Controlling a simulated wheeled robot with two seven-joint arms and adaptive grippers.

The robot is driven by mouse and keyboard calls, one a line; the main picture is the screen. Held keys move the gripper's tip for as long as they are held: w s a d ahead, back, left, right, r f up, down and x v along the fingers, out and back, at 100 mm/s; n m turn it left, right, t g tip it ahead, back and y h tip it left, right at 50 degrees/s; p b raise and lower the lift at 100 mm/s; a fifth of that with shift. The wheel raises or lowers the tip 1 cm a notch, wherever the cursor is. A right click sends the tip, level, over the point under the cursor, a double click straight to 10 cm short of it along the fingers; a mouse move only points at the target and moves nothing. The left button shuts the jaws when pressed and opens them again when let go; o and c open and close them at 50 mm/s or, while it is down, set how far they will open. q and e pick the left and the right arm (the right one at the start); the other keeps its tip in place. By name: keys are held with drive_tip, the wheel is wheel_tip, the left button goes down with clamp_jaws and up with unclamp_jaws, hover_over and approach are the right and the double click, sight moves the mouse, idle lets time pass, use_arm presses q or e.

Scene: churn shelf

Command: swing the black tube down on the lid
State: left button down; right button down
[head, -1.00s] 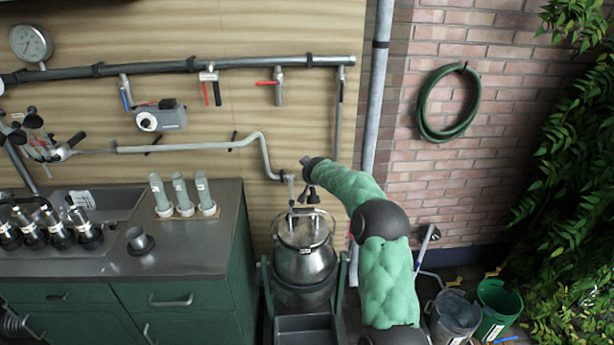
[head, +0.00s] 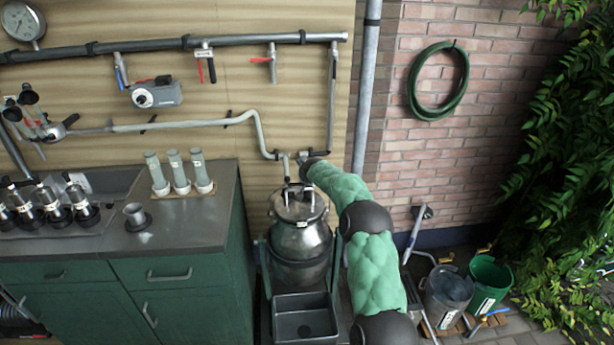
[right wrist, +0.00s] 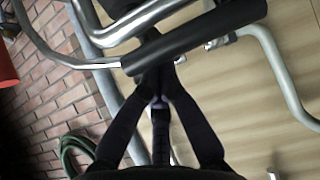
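The metal churn (head: 303,246) stands upright in a frame below the wall pipe. Its round lid (head: 299,208) carries upright metal pieces. My right gripper (head: 306,162) is above and behind the lid, close to the pipe's end. In the right wrist view my right gripper (right wrist: 157,78) has its dark fingers drawn together at the black tube (right wrist: 195,38). The tube lies across the fingertips and hides part of them. I cannot tell whether they grip it. In the head view the tube is too small to tell apart. My left gripper is not in view.
A bent metal pipe (head: 190,124) runs along the wall to above the churn. A grey basin (head: 305,322) stands in front of the churn. A green cabinet (head: 182,290) stands close at left. Buckets (head: 447,296) stand at right, and a green hose (head: 412,85) hangs on bricks.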

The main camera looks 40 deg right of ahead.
idle(0.4)
drive_tip(key=v, duration=1.2)
idle(0.4)
